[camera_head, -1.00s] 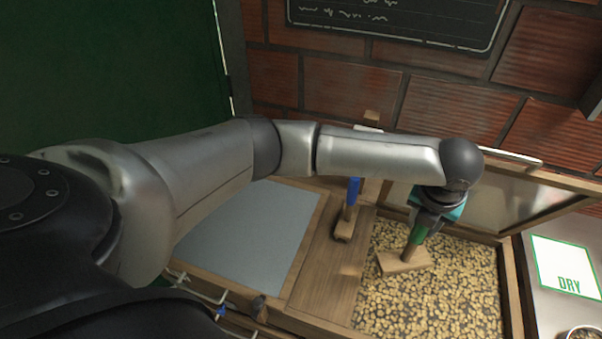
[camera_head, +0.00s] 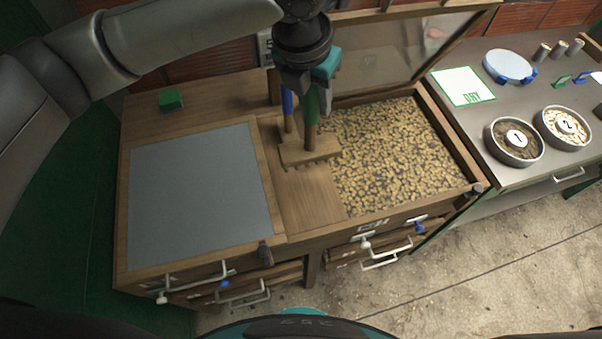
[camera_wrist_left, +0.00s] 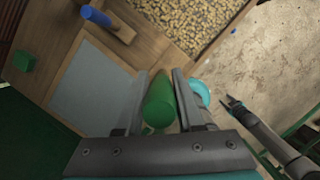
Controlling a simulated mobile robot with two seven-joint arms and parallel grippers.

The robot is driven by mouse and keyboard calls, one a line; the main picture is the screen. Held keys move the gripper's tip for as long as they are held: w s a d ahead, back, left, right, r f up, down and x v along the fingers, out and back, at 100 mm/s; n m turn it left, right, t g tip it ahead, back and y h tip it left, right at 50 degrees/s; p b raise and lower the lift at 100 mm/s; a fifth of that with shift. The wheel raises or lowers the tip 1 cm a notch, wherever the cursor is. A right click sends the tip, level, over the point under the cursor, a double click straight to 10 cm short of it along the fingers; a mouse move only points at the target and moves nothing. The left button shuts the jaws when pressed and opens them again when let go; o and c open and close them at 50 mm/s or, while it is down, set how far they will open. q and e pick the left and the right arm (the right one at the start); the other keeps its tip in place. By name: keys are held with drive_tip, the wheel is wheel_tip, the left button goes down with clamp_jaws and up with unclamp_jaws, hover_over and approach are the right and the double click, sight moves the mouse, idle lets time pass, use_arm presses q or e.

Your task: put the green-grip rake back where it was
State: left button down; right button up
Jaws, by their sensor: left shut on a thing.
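My left gripper (camera_head: 308,88) is shut on the green grip (camera_head: 311,106) of a rake and holds it upright. The rake's wooden head (camera_head: 309,150) is over the wooden strip between the grey panel and the bean tray; whether it touches the wood I cannot tell. The green grip (camera_wrist_left: 159,100) lies between the fingers in the left wrist view. A blue-grip rake (camera_head: 288,104) stands just behind, partly hidden by the held rake; it also shows in the left wrist view (camera_wrist_left: 96,15). My right gripper (camera_wrist_left: 235,104) shows small at the right of the left wrist view, its jaws unclear.
The bean tray (camera_head: 395,155) lies right of the rake, the grey panel (camera_head: 200,185) left. A green block (camera_head: 170,99) sits at the back left. The right counter holds a DRY sign (camera_head: 463,87) and two numbered bowls (camera_head: 515,141) (camera_head: 565,127). Drawers below are partly open.

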sight(307, 145)
use_arm(q)
wheel_tip(307, 145, down, 17)
drive_tip(key=shift+f, duration=0.15)
idle(0.4)
drive_tip(key=shift+f+b, duration=0.15)
drive_tip(key=shift+b, duration=0.15)
drive_tip(key=c, duration=0.5)
unclamp_jaws()
drive_tip(key=p+v, duration=0.1)
drive_tip(key=v, duration=1.1)
